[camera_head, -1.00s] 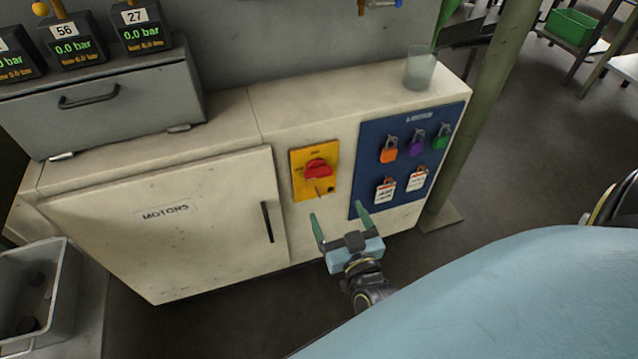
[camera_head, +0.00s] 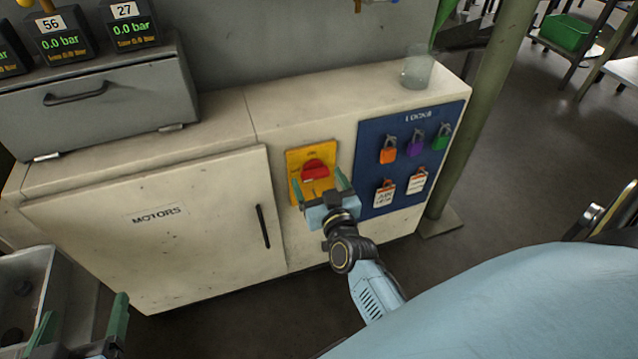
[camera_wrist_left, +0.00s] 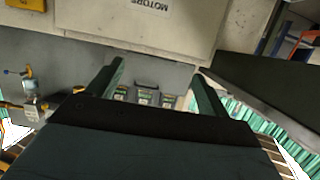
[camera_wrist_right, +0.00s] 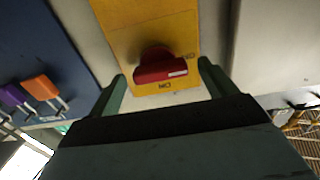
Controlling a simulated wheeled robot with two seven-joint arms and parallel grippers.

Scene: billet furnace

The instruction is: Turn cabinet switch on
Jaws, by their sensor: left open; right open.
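The cabinet switch is a red rotary handle (camera_head: 315,170) on a yellow plate (camera_head: 297,158), on the front of the cream cabinet (camera_head: 200,222). My right gripper (camera_head: 322,190) is open just in front of the plate, with its fingers at either side below the handle. In the right wrist view the red handle (camera_wrist_right: 161,66) lies level, between and beyond the open fingertips (camera_wrist_right: 162,82), apparently untouched. My left gripper (camera_head: 85,322) is open and empty at the lower left, in front of the cabinet; it also shows in the left wrist view (camera_wrist_left: 155,72).
A blue lock board (camera_head: 408,160) with coloured padlocks and tags is right of the switch. A black door handle (camera_head: 263,226) is left of it. A clear cup (camera_head: 417,70) stands on the cabinet top. A grey bin (camera_head: 30,262) is at lower left.

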